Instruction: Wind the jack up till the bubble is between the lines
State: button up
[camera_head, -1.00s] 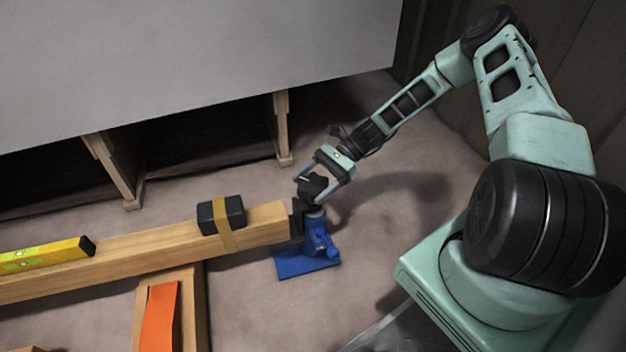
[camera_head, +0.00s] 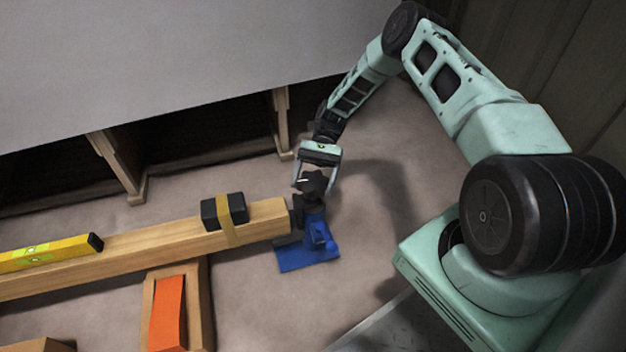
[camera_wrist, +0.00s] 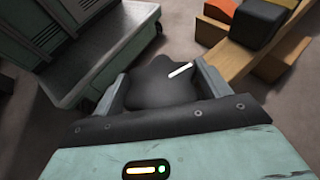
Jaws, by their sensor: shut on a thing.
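The blue jack (camera_head: 318,240) stands on the floor at the right end of a wooden beam (camera_head: 150,241). Its black knob (camera_head: 313,184) is on top and has a white mark, clear in the wrist view (camera_wrist: 160,85). My gripper (camera_head: 316,184) is shut on the knob, one finger on each side, coming from above and behind. The yellow spirit level (camera_head: 45,254) lies on the left part of the beam. It has greenish vials, but the bubble is too small to make out.
A black block (camera_head: 224,211) is strapped to the beam with a yellow band. An orange wedge-like piece (camera_head: 168,312) sits on a wooden block below the beam. A large grey hull (camera_head: 180,60) on wooden supports overhangs the back. Floor right of the jack is clear.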

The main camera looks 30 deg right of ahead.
jog(key=shift+d+f, duration=0.1)
jog(key=shift+f, duration=0.05)
dwell(0.3)
jog(key=o, duration=0.7)
jog(key=shift+c, duration=0.2)
